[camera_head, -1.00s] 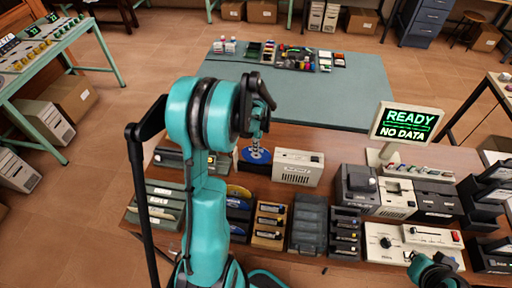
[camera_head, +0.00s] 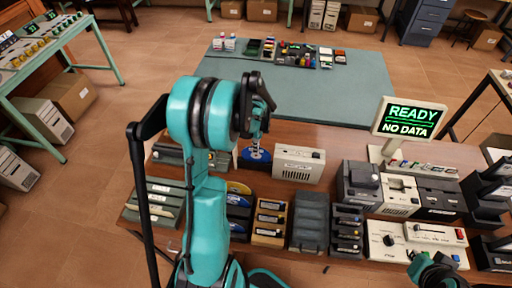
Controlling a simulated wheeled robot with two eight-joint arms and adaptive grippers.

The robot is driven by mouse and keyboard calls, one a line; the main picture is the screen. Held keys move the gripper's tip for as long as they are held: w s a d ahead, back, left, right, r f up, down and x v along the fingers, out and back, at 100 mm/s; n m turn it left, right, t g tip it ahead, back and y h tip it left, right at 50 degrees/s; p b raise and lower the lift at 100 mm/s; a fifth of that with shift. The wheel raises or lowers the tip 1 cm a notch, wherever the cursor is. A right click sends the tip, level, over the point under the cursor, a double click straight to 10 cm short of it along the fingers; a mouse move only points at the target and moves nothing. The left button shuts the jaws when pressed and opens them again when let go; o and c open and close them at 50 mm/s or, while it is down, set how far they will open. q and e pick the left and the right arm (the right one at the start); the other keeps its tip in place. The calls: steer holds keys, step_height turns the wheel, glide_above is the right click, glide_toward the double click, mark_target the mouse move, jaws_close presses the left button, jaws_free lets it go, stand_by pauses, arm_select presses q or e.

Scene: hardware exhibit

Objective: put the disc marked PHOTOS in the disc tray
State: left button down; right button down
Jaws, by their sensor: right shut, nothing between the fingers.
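My left gripper (camera_head: 257,142) points down over the back of the bench, just left of a cream box. Its fingers are small and overlap a blue disc (camera_head: 262,156) standing in a dark holder. I cannot tell whether they grip it or read its marking. A yellow disc (camera_head: 238,188) sits in another dark holder, partly hidden by my left arm. No PHOTOS label is legible, and I cannot make out which unit is the disc tray. Part of my right arm shows at the bottom right; its gripper is out of view.
The cream box (camera_head: 300,165) stands beside the blue disc. Dark and cream drive units (camera_head: 398,195) crowd the right of the bench, below a sign (camera_head: 409,117) reading READY, NO DATA. A mostly clear green mat (camera_head: 310,95) lies behind, with small parts at its far edge.

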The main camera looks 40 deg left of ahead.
arm_select(q)
steer(key=shift+f+b, duration=0.95)
steer(key=shift+f, duration=0.3)
steer(key=c, duration=1.6)
jaws_free()
steer(key=shift+c, duration=0.2)
steer(key=shift+r, duration=0.1)
step_height(320, 180, up, 8)
steer(key=p, duration=0.5)
steer(key=shift+p, duration=0.3)
